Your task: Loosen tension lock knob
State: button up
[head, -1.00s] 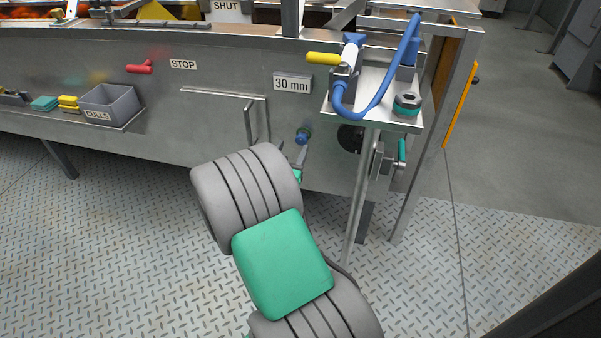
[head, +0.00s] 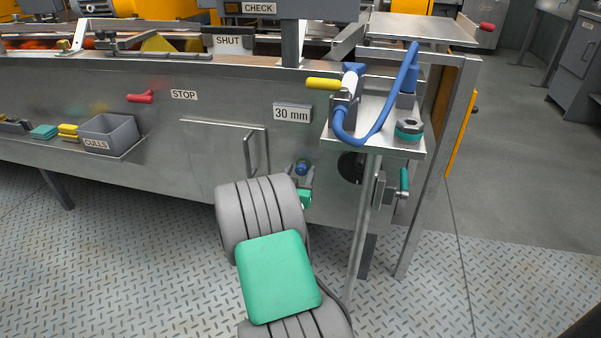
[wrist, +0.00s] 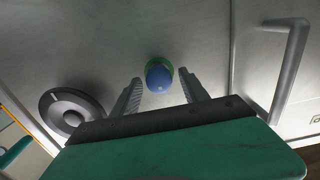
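The knob is a small blue round knob (head: 302,167) with a green collar, on the steel front panel below the "30 mm" sign. It also shows in the wrist view (wrist: 158,77), where it appears between my two fingers. My gripper (head: 301,175) is open, with its fingers pointing at the panel. In the wrist view my gripper (wrist: 160,76) has one finger to each side of the knob, with gaps on both sides. I cannot tell how deep the fingertips reach along the knob. No label on the knob is readable.
A dark handwheel (head: 351,167) is right of the knob. A bar handle (head: 252,153) is to the left. A steel shelf (head: 383,142) with a blue hose (head: 377,125) stands out at upper right, above a thin support leg (head: 362,230). The panel around the knob is bare.

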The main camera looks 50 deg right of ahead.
grip_shut()
dwell(0.3)
jog(key=shift+n, duration=0.4)
jog(key=n+p, duration=0.1)
jog(key=n, duration=0.2)
jog(key=shift+n, duration=0.3)
jog(key=n+p, duration=0.1)
jog(key=n, duration=0.4)
jog(key=shift+w+a+n+p, duration=0.1)
jog(key=shift+w+n+p, duration=0.05)
jog(key=shift+n+p, duration=0.2)
jog(key=n+p, duration=0.2)
jog(key=n, duration=0.2)
jog(key=n+p, duration=0.1)
jog(key=n, duration=0.3)
jog(key=shift+f+p, duration=0.1)
jog(key=shift+p, duration=0.3)
jog(key=shift+w+n, duration=0.1)
jog(key=shift+n, duration=0.25)
jog(key=shift+c, duration=1.1)
grip_release()
jog(key=o, duration=0.3)
